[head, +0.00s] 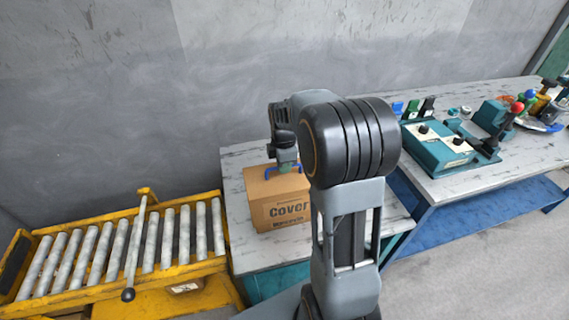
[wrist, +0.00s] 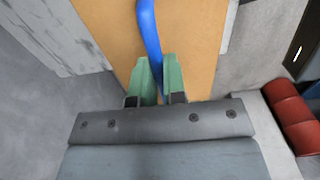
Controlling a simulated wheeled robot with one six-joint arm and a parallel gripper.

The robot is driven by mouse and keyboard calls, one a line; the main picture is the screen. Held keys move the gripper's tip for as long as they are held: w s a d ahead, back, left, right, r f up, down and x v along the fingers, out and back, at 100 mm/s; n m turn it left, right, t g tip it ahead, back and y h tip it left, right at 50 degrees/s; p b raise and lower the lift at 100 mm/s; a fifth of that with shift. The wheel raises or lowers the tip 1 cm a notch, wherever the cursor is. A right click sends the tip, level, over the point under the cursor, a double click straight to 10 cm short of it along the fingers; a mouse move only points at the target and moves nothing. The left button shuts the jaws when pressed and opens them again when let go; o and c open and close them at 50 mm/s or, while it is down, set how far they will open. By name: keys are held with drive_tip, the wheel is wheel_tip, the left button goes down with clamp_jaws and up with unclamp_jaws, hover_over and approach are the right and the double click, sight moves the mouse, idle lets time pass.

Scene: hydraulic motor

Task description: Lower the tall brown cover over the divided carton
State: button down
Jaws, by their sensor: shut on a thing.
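The tall brown cover (head: 268,197), a box with "Cover" printed on its front, is upright at the table's left part in the head view. Its brown top (wrist: 195,40) fills the middle of the wrist view. A blue handle (wrist: 148,30) runs across that top. My gripper (wrist: 160,78), with green fingers, is shut on the handle from above. In the head view my gripper (head: 284,168) is at the top of the cover. I see no divided carton; it may be hidden by the cover. I cannot tell whether the cover rests on anything or hangs slightly above.
The marbled table (head: 245,258) has bare room around the cover. A yellow roller conveyor (head: 125,245) stands to the left. On the right, another table (head: 525,155) carries a teal fixture (head: 437,148) and several small parts. A grey wall (head: 100,90) is behind.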

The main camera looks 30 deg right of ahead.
sight(284, 176)
drive_tip(key=shift+f+b, duration=1.95)
drive_tip(key=shift+f, duration=1.1)
drive_tip(key=c, duration=0.6)
unclamp_jaws()
drive_tip(key=shift+r+p, duration=2.85)
drive_tip(key=shift+r, duration=0.7)
